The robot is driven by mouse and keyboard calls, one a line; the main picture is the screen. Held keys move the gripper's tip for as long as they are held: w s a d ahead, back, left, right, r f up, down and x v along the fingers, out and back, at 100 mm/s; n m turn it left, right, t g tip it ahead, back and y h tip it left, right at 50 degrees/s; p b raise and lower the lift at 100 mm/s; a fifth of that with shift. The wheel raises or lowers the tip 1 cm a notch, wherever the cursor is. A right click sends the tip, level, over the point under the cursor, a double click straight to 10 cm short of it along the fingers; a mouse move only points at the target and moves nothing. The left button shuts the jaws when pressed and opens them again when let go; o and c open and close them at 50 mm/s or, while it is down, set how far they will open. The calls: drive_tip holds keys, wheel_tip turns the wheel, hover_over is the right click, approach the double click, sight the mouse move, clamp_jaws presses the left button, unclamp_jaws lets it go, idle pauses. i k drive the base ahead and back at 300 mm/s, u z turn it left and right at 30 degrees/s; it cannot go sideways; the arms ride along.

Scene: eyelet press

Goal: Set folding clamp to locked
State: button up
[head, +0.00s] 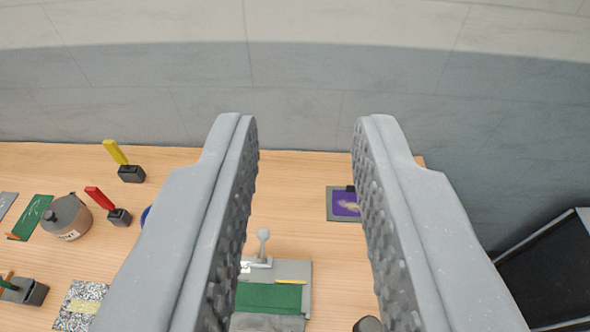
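My gripper (305,130) is open and empty. Its two grey textured fingers fill the middle of the head view, above the wooden table. Between them, lower down, is a grey fixture (308,290) with a green panel (268,297), a thin yellow strip (291,282) and an upright grey lever (263,240) with a round knob. It may be the folding clamp, but no label settles this. The left finger hides part of the fixture. Its bottom is cut off by the picture edge. The gripper is not touching it.
On the left stand black blocks with a yellow handle (115,151) and a red handle (100,198), a lidded grey pot (67,216), a green card (31,217) and a speckled plate (74,316). A purple framed pad (345,209) lies right of centre. A wall (300,80) rises behind the table.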

sight(263, 234)
drive_tip(key=z, duration=0.4)
drive_tip(key=k, duration=1.8)
drive_tip(key=u, duration=0.35)
drive_tip(key=i, duration=1)
drive_tip(key=z, duration=0.05)
